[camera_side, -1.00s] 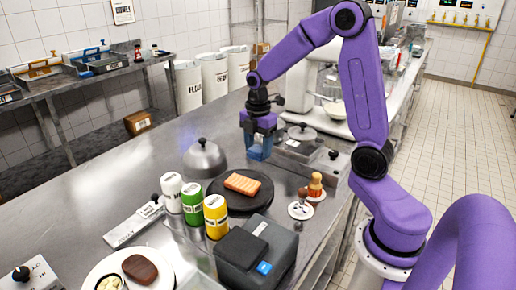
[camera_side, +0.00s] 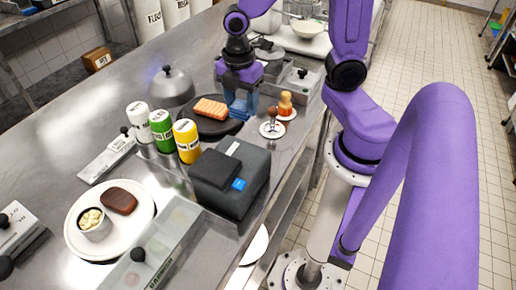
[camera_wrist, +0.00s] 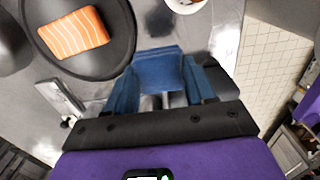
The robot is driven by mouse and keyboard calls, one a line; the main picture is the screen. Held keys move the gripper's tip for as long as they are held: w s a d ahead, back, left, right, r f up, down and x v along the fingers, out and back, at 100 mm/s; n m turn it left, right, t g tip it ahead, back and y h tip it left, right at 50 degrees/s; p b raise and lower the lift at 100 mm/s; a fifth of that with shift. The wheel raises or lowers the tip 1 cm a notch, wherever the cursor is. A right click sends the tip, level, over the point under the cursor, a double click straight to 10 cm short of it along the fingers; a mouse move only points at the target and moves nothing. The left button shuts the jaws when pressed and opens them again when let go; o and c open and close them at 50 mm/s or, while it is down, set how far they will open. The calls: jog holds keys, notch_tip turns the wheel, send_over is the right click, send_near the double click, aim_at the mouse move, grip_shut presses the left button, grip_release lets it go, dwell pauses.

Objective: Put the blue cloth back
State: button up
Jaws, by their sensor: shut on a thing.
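My gripper (camera_side: 240,108), with its purple body, is at the right edge of the dark round plate in the side view. It is shut on the blue cloth, whose folded blue face (camera_wrist: 158,62) shows between the fingers in the wrist view. The cloth's lower edge is close to the plate and counter in the side view; I cannot tell whether it touches them. The fingers hide part of the cloth.
The dark plate (camera_wrist: 112,62) bears a salmon piece (camera_side: 210,107). A dark box (camera_side: 230,180), several bottles (camera_side: 161,131) and a metal dome (camera_side: 171,86) are nearby.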

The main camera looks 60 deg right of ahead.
jog(key=s+a, duration=0.1)
jog(key=s, duration=0.4)
jog(key=shift+s+a+f, duration=0.1)
jog(key=shift+a+f, duration=0.05)
jog(key=shift+f, duration=2)
jog(key=shift+s+a+f, duration=0.1)
jog(key=shift+f, duration=2.05)
jog(key=shift+f, duration=0.15)
jog(key=o, duration=1.1)
notch_tip(320, 180, up, 12)
jog(key=s+a+r+m, duration=0.1)
jog(key=s+a+m, duration=0.1)
jog(key=s+m, duration=0.3)
jog(key=shift+s+y, duration=0.3)
jog(key=shift+s, duration=1.25)
